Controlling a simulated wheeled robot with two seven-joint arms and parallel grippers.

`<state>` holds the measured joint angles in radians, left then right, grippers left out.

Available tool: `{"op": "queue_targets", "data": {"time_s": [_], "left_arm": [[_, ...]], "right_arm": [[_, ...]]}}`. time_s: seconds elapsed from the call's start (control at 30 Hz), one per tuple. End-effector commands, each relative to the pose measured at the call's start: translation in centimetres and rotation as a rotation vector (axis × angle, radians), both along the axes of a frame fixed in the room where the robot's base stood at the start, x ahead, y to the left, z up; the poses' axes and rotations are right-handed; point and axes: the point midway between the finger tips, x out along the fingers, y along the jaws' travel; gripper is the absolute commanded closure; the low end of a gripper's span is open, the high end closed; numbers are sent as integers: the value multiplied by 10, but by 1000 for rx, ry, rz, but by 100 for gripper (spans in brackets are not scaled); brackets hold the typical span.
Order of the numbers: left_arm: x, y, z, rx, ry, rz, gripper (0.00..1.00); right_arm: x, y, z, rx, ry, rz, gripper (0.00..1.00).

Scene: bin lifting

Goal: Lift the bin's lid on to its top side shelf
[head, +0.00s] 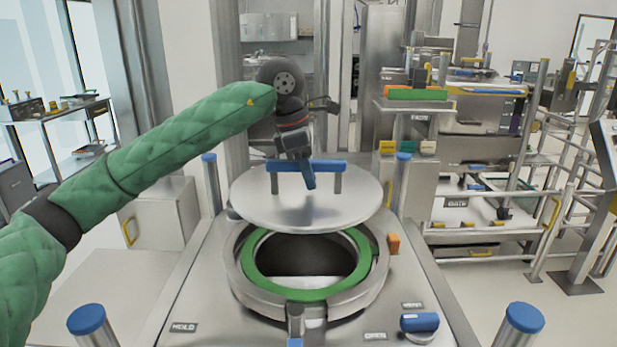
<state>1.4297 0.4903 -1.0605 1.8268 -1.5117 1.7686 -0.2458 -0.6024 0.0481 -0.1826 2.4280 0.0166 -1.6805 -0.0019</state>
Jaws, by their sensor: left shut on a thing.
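The round metal lid (265,207) hangs level above the bin's round opening, set a little toward the back. Its blue-topped handle (330,166) stands on two grey posts. My left gripper (308,178) comes down from above and is shut on the handle near its middle. The bin (205,285) is a steel housing. A green ring (255,284) lines its opening, and the inside is dark. The fingers partly hide the handle. The top side shelf cannot be made out for certain. My right gripper is not in view.
Blue-capped posts (86,319) stand at the bin's corners, another at front right (524,318). A blue knob (419,322) and an orange block (393,244) sit on the right of the bin top. Shelves with coloured blocks (415,94) stand behind right.

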Motion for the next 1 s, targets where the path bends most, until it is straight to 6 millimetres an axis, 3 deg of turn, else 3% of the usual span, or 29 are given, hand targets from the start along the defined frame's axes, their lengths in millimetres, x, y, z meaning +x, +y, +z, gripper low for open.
{"op": "queue_targets", "data": {"time_s": [0.5,1.0], "left_arm": [[0,0,23,-3,-3,0,100],[0,0,25,-3,-3,0,100]], "right_arm": [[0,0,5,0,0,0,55],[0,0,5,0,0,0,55]]}}
